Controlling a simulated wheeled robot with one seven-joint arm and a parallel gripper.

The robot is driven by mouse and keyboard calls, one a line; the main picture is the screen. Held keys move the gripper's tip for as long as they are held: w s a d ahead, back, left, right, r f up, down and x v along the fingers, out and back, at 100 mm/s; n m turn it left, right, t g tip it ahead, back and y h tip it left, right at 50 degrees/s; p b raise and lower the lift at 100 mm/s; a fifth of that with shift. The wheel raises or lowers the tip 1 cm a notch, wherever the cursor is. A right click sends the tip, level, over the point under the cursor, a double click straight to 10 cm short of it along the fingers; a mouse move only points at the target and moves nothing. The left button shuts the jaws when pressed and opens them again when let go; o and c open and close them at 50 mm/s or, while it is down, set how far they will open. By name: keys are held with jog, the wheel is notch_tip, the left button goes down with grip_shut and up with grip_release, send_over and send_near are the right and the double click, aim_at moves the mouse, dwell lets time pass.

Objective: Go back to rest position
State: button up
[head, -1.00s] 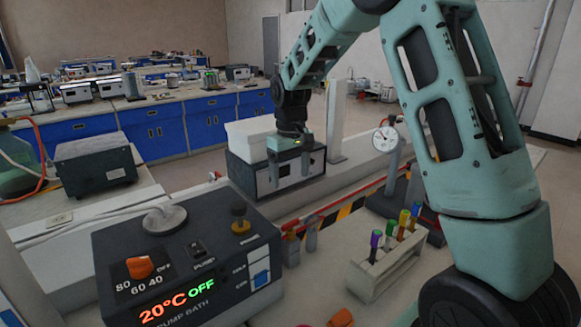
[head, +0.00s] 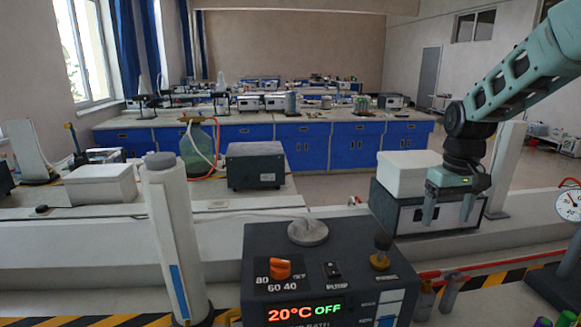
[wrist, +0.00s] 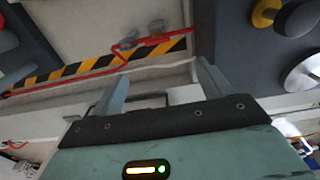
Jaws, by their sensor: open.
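My gripper (head: 449,208) hangs at the right in the head view, pointing down, in front of a dark box-shaped device (head: 410,218) with a white box (head: 408,172) on top. Its two fingers are apart with nothing between them. In the wrist view the gripper (wrist: 160,80) also shows two spread, empty fingers. My teal arm reaches in from the upper right.
A pump bath (head: 320,262) stands close in front, its display reading 20°C OFF, with an orange knob (head: 280,269). A white column (head: 170,235) stands to its left. A round dial gauge (head: 569,206) is at the right edge. Blue-fronted benches (head: 300,145) line the back.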

jog(key=s+a+f+t, duration=0.15)
jog(key=s+a, duration=0.25)
jog(key=s, duration=0.4)
jog(key=s+a+f+t, duration=0.1)
jog(key=s+a+f, duration=0.2)
jog(key=s, duration=0.5)
jog(key=s+a+r+n+g, duration=0.1)
jog(key=s+a+n, duration=0.2)
jog(key=s+a, duration=0.4)
jog(key=s+a+r+n+g, duration=0.1)
jog(key=s+a+n, duration=0.3)
jog(key=s+a, duration=0.3)
jog(key=a, duration=0.4)
jog(key=shift+a+r+g+y, duration=0.15)
jog(key=shift+a+g+y, duration=0.05)
jog(key=shift+g+y, duration=0.15)
